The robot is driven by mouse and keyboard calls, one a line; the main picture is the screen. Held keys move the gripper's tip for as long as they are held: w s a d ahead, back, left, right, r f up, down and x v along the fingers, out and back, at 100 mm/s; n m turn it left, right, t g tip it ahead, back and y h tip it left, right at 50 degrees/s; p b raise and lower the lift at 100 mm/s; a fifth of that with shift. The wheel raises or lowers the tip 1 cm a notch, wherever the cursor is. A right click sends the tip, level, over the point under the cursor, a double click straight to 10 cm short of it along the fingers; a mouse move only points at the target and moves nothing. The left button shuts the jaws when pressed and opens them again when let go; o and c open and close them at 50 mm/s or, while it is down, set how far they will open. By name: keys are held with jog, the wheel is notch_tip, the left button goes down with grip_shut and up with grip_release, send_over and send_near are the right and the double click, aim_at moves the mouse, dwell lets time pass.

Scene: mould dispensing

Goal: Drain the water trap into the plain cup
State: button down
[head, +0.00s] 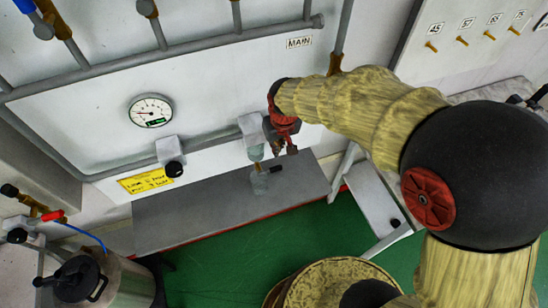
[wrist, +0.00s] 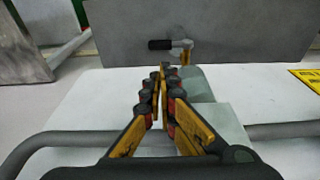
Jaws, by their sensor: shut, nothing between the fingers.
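The water trap is a grey block (head: 251,127) on the white wall panel with a pale translucent bowl (head: 256,153) under it. In the wrist view its bowl (wrist: 196,84) is beside my fingers. A brass drain fitting (wrist: 185,48) with a black lever (wrist: 160,44) sits at the bowl's end; the lever also shows in the head view (head: 277,169), pointing right. A clear cup (head: 260,184) appears to stand on the grey shelf below the trap; its markings cannot be told. My gripper (head: 285,148) is shut and empty, right of the bowl; its fingertips (wrist: 165,72) point toward the lever, apart from it.
The grey shelf (head: 185,220) is mostly bare. Left of the trap are a round gauge (head: 151,111), a grey regulator with a black knob (head: 171,158) and a yellow note (head: 146,180). A metal pot (head: 125,285) stands at lower left. Pipes cross the panel.

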aim_at(271, 170)
jog(key=shift+f, duration=0.1)
jog(key=x, duration=0.9)
jog(key=shift+f, duration=0.4)
jog(key=shift+w+d+f+b, duration=0.1)
jog(key=shift+d+f+b, duration=0.4)
jog(key=shift+f+b, duration=0.25)
notch_tip(271, 170, down, 9)
jog(key=a+m+g+y+b, duration=0.1)
jog(key=a+g+y+b, duration=0.1)
jog(key=y+b, duration=1.1)
jog(key=shift+s+m+g+b, duration=0.3)
jog(key=shift+g+b, duration=0.4)
jog(key=shift+b, duration=3.95)
